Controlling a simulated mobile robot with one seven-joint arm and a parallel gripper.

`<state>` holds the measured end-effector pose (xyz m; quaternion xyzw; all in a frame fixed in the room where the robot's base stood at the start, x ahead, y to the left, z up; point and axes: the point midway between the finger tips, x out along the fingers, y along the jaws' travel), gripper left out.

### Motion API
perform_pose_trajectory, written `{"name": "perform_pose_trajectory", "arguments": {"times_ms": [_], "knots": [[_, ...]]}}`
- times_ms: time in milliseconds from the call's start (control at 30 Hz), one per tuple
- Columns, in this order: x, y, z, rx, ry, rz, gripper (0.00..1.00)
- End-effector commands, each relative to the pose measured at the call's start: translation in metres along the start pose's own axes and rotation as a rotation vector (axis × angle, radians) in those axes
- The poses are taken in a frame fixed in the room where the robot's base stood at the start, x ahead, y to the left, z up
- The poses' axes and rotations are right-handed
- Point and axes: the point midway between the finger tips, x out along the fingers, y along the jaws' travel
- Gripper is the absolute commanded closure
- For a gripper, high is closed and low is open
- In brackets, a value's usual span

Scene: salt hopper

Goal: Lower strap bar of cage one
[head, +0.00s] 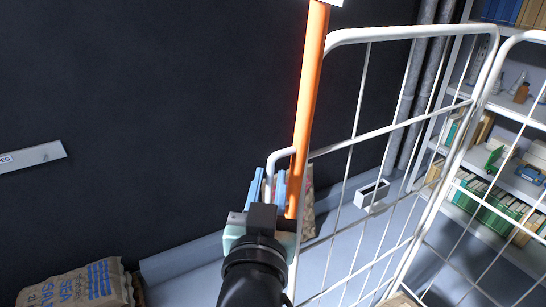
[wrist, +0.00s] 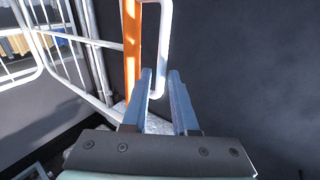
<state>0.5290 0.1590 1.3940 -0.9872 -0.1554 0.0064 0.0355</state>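The orange strap bar (head: 308,105) stands upright, leaning slightly, beside the wire frame of a white roll cage (head: 372,133). A white loop handle (head: 270,172) joins the bar's left side near its lower end. The bar (wrist: 131,45) and the loop handle (wrist: 165,45) also show in the wrist view. My gripper (head: 268,185) is at the handle, left of the bar. Its two blue-grey fingers (wrist: 160,80) are apart, with the handle's lower part showing between them and gaps beside it. I cannot tell if either finger touches it. My wrist hides the bar's lower end.
Another white cage panel (head: 525,120) stands at the right, before shelves (head: 510,180) with books and bottles. Salt sacks (head: 75,288) lie at the lower left.

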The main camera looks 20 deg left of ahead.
Motion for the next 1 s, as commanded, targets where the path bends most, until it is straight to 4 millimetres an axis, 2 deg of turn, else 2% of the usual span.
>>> {"name": "perform_pose_trajectory", "arguments": {"times_ms": [100,300,500,767,933,1000], "knots": [[0.021,0.000,-0.004,0.000,0.000,0.000,0.73],[0.045,0.000,-0.002,-0.001,0.000,0.000,0.73],[0.055,0.000,-0.001,0.000,0.002,0.000,0.73],[0.056,0.000,0.000,0.000,0.001,0.000,0.73],[0.056,0.000,0.000,0.000,0.001,0.000,1.00],[0.056,0.000,0.000,0.000,0.001,0.000,1.00]]}}
